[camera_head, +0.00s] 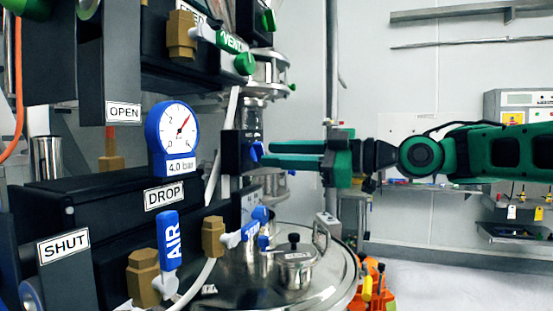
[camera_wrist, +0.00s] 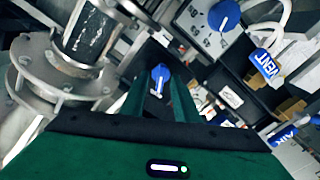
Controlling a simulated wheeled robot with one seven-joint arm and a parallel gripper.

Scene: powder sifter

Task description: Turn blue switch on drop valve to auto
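A blue switch (camera_head: 257,151) sits on a dark box (camera_head: 235,150) in the middle of the head view. In the wrist view the blue switch (camera_wrist: 160,77), with a white pointer line, is straight ahead between my fingers. My gripper (camera_head: 266,154) reaches in from the right, with its green fingertips close to the switch. In the wrist view my gripper (camera_wrist: 159,88) has its fingers apart, one on each side of the switch. I cannot tell whether they touch it. The labels around this switch are not readable.
A second blue knob (camera_wrist: 224,15) and a blue VENT handle (camera_wrist: 265,63) are at the upper right of the wrist view. A flanged glass pipe (camera_wrist: 85,45) is at left. In the head view, a pressure gauge (camera_head: 175,138), AIR handle (camera_head: 169,240) and steel lid (camera_head: 320,265) are nearby.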

